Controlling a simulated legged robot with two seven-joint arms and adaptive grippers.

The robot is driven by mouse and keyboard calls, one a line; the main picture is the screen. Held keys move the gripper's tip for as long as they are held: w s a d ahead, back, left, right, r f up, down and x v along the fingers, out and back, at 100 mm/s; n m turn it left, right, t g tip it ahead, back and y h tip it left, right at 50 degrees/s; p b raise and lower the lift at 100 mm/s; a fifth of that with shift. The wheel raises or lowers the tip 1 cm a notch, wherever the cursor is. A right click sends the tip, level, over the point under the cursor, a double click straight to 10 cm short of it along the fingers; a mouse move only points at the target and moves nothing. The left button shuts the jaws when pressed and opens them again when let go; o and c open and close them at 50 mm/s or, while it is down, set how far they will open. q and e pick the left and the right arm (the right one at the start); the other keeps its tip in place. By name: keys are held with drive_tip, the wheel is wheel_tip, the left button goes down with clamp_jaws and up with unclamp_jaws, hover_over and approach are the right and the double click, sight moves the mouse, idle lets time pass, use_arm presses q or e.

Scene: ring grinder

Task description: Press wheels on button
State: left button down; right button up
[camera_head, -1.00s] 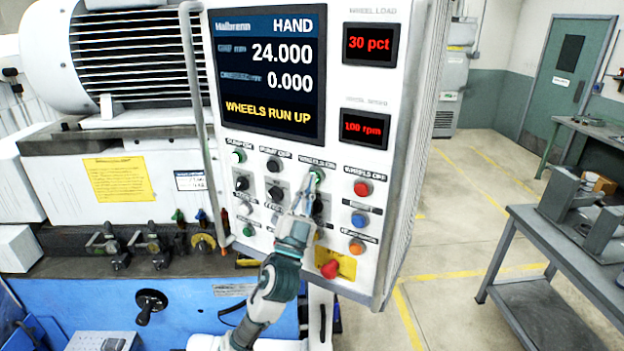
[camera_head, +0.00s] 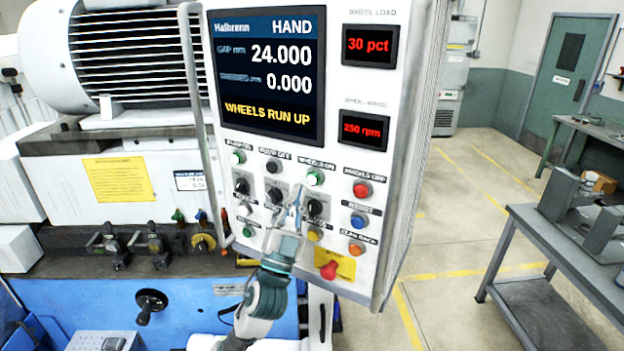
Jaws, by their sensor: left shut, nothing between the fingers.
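The wheels on button (camera_head: 315,178) is green and lit, in the top row of the white control panel (camera_head: 397,100). My left gripper (camera_head: 298,190) is shut and empty, its tips a little below and left of the button and apart from it in the picture. The gripper partly covers the lower controls of the panel. The screen (camera_head: 268,72) reads HAND, 24.000, 0.000 and WHEELS RUN UP. The wheel speed display (camera_head: 364,127) reads 250 rpm, and the wheel load display (camera_head: 369,45) reads 30 pct. My right gripper is not in view.
The red wheels off button (camera_head: 362,189) is to the right of the green one. A blue button (camera_head: 359,220), an orange button (camera_head: 356,249) and a red emergency knob (camera_head: 329,269) are below. A vertical handle (camera_head: 196,110) runs along the panel's left side. A grey workbench (camera_head: 560,262) stands at right.

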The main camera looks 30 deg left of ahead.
use_arm(q)
drive_tip(key=shift+s, duration=1.3)
